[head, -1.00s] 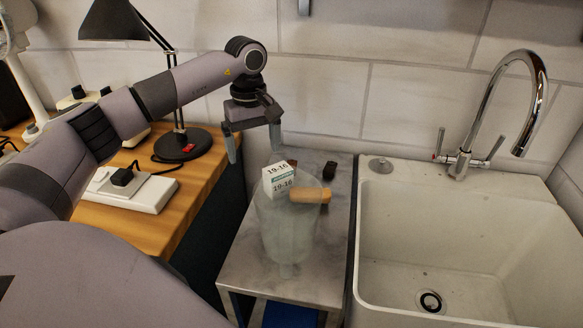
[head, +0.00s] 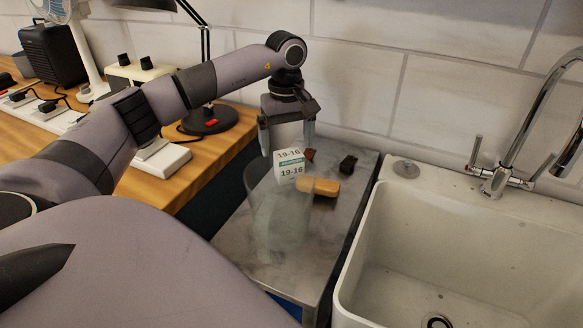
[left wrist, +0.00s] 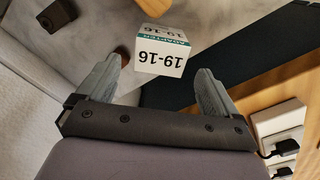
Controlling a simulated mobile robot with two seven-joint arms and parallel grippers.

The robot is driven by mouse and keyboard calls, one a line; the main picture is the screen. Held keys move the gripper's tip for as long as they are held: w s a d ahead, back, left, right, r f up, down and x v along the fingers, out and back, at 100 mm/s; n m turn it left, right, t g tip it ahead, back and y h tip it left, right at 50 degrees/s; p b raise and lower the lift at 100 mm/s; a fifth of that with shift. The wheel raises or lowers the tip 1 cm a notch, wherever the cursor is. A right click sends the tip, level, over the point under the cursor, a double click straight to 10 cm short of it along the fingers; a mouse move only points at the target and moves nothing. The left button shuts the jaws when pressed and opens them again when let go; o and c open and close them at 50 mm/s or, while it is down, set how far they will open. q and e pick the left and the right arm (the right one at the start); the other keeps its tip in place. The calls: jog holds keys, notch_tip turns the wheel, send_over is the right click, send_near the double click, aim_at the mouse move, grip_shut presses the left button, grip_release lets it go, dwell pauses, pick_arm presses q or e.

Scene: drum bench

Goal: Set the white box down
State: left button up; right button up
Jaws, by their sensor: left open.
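The white box (head: 290,164), marked "19-16" with a green band, is at the back left of the grey stone-topped stand (head: 345,215). My left gripper (head: 287,146) is open, its fingers pointing down at either side of the box's top. In the left wrist view the white box (left wrist: 160,52) lies just beyond and between the open fingertips (left wrist: 162,64), apart from both. It appears to rest near the stand's edge; its base is partly hidden in the head view by a cloudy translucent vessel (head: 280,225). My right gripper is not in view.
A wooden piece (head: 320,187) shows by the vessel's rim. A small dark block (head: 348,164) and a reddish-brown piece (head: 309,155) lie behind it. A white sink (head: 425,240) with a tap is at right. A wooden bench with a lamp (head: 210,118) is at left.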

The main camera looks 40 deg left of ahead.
pick_arm(q)
jog(key=f, duration=0.4)
jog(key=d+f+p, duration=0.1)
jog(key=f, duration=0.1)
jog(key=shift+s+f, duration=0.2)
jog(key=shift+f, duration=0.2)
jog(key=c, duration=1.1)
jog(key=shift+c, duration=0.6)
jog(key=shift+r, duration=0.2)
